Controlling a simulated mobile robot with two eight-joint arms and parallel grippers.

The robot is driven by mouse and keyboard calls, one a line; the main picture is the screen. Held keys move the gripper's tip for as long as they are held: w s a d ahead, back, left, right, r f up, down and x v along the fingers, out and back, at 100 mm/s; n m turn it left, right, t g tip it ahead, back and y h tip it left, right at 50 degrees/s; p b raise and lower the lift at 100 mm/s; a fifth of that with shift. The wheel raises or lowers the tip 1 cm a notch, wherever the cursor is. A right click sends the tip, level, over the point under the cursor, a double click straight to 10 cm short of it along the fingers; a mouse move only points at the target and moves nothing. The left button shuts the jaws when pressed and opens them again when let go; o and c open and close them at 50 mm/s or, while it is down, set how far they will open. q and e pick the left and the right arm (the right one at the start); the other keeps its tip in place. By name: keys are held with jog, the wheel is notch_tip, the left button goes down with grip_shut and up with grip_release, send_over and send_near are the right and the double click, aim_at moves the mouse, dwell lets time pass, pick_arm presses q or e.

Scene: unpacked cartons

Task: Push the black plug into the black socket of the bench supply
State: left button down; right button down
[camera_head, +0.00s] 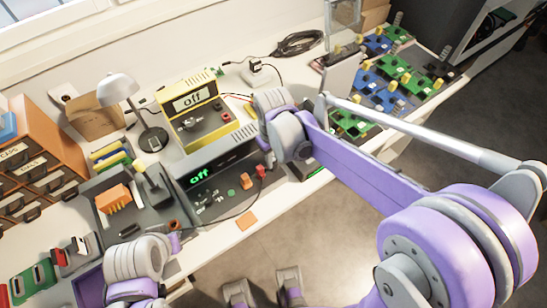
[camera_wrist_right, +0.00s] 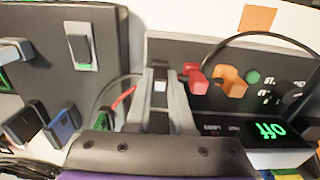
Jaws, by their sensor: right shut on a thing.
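The bench supply (camera_head: 222,185) is the dark box with a lit green "off" display, low on the bench; its panel also shows in the right wrist view (camera_wrist_right: 218,54). My right gripper (camera_wrist_right: 160,90) is shut on a dark thing that looks like the black plug (camera_wrist_right: 160,74), mostly hidden between the fingers. The fingers are beside the red plug (camera_wrist_right: 198,80) at the panel. I cannot see the black socket or tell whether the plug touches it. In the head view my right wrist hides the fingertips. My left wrist (camera_head: 140,258) is at lower left; its fingers are not clear.
An orange part (camera_wrist_right: 232,82) sits on the panel beside the red plug. A dark cable (camera_wrist_right: 250,36) arcs over the panel. Circuit boards (camera_head: 385,75) fill the right end. An orange square (camera_head: 247,221) lies in front.

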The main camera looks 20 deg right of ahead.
jog(key=shift+f, duration=0.1)
jog(key=c, duration=0.7)
grip_release()
notch_tip(320, 180, up, 11)
jog(key=p, duration=0.1)
